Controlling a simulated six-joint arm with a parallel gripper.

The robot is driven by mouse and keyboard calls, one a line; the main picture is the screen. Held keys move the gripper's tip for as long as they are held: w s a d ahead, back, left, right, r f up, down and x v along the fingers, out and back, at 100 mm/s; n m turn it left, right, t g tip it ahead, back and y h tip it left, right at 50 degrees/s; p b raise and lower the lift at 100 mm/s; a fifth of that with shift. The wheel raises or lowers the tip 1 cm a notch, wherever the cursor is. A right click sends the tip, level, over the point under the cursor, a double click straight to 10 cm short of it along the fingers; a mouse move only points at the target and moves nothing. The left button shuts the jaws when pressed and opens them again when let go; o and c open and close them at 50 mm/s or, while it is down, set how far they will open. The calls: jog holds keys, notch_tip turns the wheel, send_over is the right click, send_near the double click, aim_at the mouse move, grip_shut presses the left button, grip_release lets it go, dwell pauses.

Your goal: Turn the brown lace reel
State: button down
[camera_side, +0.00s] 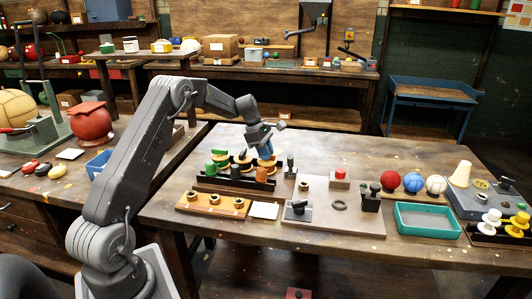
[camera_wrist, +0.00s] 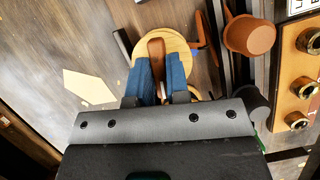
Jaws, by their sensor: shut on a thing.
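The brown lace reel (camera_wrist: 177,37) shows in the wrist view as a round pale wooden disc with a brown upright piece (camera_wrist: 156,47) at its middle. My gripper (camera_wrist: 158,75) has its blue fingers on either side of this brown piece and is shut on it. In the side view my gripper (camera_side: 265,150) points down over the right end of the dark reel rack (camera_side: 230,186). The fingers and wrist hide much of the reel in both views.
An orange-brown cup-shaped piece (camera_wrist: 250,37) stands close right of the reel in the wrist view. A wooden board with brass rings (camera_side: 213,205) lies in front of the rack. A teal tray (camera_side: 427,221) and several balls stand farther right.

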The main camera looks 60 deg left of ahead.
jog(key=shift+m, duration=0.3)
jog(key=m+g, duration=0.1)
jog(key=m, duration=0.2)
jog(key=m+g, duration=0.1)
jog(key=m, duration=0.2)
jog(key=shift+w+g+h, duration=0.1)
jog(key=shift+g+h, duration=0.2)
jog(key=m+g, duration=0.1)
jog(key=m, duration=0.1)
jog(key=m+g, duration=0.1)
jog(key=m, duration=0.2)
jog(key=shift+m, duration=0.3)
jog(key=c, duration=1.1)
grip_release()
